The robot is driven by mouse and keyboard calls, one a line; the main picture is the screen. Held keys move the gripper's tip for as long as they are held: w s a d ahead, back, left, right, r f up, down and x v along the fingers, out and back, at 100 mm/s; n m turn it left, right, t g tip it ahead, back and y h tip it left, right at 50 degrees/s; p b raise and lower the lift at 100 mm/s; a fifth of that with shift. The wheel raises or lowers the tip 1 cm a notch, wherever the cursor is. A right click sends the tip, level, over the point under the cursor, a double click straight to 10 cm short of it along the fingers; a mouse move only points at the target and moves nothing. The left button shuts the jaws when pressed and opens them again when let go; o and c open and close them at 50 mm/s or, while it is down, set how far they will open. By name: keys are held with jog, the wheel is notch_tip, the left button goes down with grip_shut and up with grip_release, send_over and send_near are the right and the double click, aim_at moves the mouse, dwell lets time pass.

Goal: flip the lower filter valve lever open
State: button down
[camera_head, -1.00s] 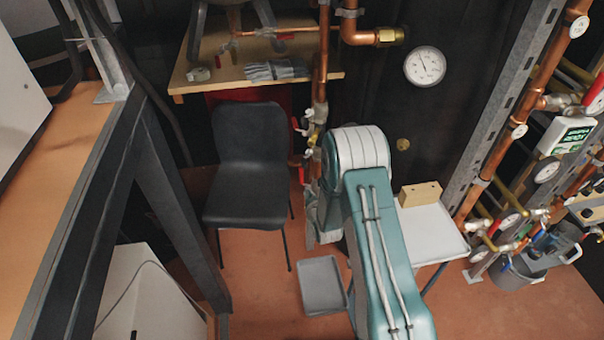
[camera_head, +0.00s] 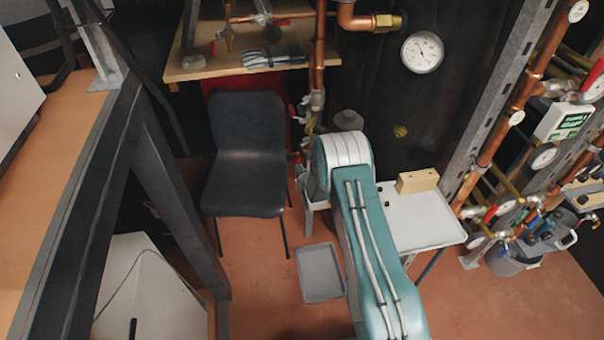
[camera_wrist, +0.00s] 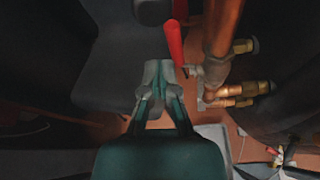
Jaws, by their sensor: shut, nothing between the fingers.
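A red lever (camera_wrist: 175,45) hangs lengthwise near the top middle of the wrist view, beside the copper pipe (camera_wrist: 222,30). A metal valve body and brass fittings (camera_wrist: 235,92) sit to its right, low on the pipe. My gripper (camera_wrist: 158,72) is shut and empty, its fingertips just left of the lever's lower end. I cannot tell whether they touch it. In the head view, the copper pipe (camera_head: 319,60) runs down behind my arm. My arm hides the gripper and most of the lower valve there.
A black chair (camera_head: 247,150) stands left of the pipe. A grey tray (camera_head: 321,273) lies on the floor. A white table (camera_head: 420,222) with a wooden block (camera_head: 418,181) is right of my arm. A shelf (camera_head: 200,68) and a gauge (camera_head: 422,52) are above.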

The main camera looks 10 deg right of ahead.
jog(key=r, duration=0.3)
jog(key=shift+w+d+r, duration=0.3)
jog(key=shift+d+r, duration=0.05)
jog(key=shift+d, duration=0.05)
jog(key=shift+d, duration=0.1)
